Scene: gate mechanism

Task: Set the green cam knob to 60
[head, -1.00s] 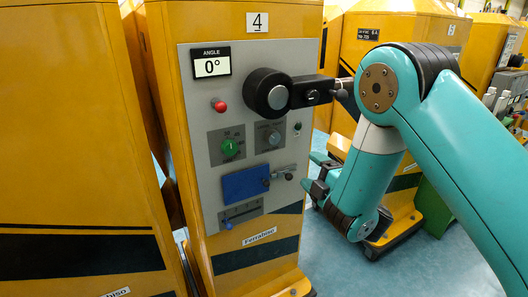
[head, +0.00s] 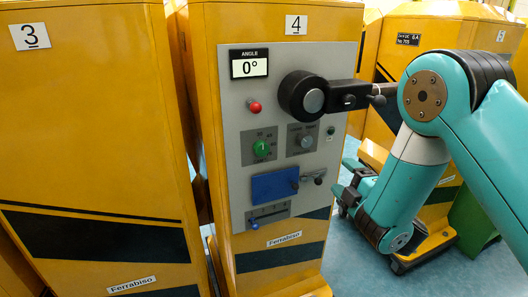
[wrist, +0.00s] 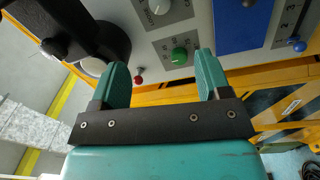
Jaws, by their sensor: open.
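The green cam knob (head: 261,149) sits on a dark square plate on the grey panel of cabinet 4, below the red button. Its dial marks are too small to read for sure. The angle display (head: 249,63) reads 0°. In the wrist view the green knob (wrist: 180,55) lies ahead of and between the fingertips. My gripper (wrist: 158,62) is open and empty, and apart from the knob.
A black arm with a round hub (head: 304,94) sticks out from the panel's upper right. A grey dial (head: 302,138), red button (head: 254,106), blue flap (head: 275,185) and slider (head: 268,214) surround the knob. Cabinet 3 (head: 90,130) stands at left. Blue floor shows at right.

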